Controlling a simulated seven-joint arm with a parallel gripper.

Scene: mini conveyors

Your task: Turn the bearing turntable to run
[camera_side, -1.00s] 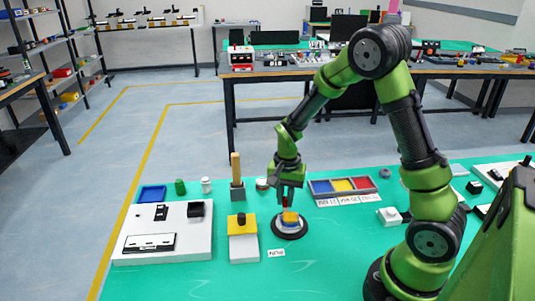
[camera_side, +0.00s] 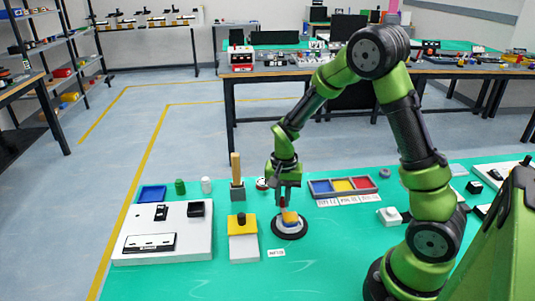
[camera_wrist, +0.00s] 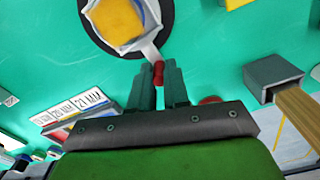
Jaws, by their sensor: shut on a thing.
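The turntable is a round black base (camera_side: 289,235) with a block-like top (camera_side: 290,217) in yellow, white and blue on it. In the wrist view the black disc (camera_wrist: 88,32) and yellow top (camera_wrist: 118,18) show at the upper edge, partly cut off. A light grey lever (camera_wrist: 150,50) reaches from the top out past the disc to a red knob (camera_wrist: 158,72). My gripper (camera_side: 284,203) is lowered at the turntable's back edge. Its fingers (camera_wrist: 159,84) are shut on the red knob.
A wooden post in a grey holder (camera_side: 238,192) stands left of my gripper. A tray of blue, yellow and red compartments (camera_side: 343,194) lies to the right. A yellow-and-white block (camera_side: 244,250) is left of the turntable. A small label card (camera_side: 276,253) lies in front.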

